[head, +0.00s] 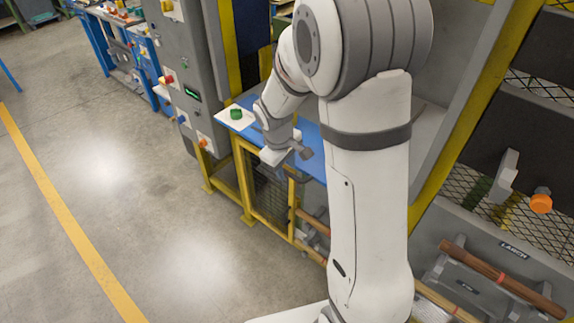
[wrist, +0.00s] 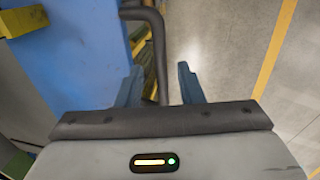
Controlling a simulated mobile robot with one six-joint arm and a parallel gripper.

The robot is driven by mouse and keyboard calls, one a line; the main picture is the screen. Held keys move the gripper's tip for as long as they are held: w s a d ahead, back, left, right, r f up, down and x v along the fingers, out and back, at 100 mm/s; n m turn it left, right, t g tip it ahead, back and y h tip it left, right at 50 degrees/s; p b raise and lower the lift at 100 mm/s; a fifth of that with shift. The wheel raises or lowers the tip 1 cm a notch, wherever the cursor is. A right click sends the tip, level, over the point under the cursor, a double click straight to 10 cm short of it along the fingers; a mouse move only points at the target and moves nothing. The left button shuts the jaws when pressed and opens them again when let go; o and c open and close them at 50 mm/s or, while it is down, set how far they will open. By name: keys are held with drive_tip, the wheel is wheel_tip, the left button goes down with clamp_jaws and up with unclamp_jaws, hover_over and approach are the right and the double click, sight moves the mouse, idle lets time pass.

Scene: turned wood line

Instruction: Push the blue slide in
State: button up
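The blue slide (head: 311,134) is a flat blue panel in a yellow-framed station, partly hidden behind my arm in the head view. It fills the upper left of the wrist view (wrist: 72,45). A dark bent bar handle (wrist: 155,24) sticks out from its edge. My gripper (wrist: 158,80) is open, with its two fingers apart on either side of the bar's lower run. I cannot tell whether a finger touches the bar. In the head view my gripper (head: 295,153) is at the slide's front edge.
A green knob (head: 236,114) sits on a white plate left of the slide. A grey control cabinet (head: 190,60) with buttons stands behind it. Wooden bars (head: 500,277) rest on a rack at right. The floor left of the station is clear, with a yellow line (head: 62,210).

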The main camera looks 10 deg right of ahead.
drive_tip(key=shift+f, duration=0.15)
drive_tip(key=shift+c, duration=0.3)
clamp_jaws()
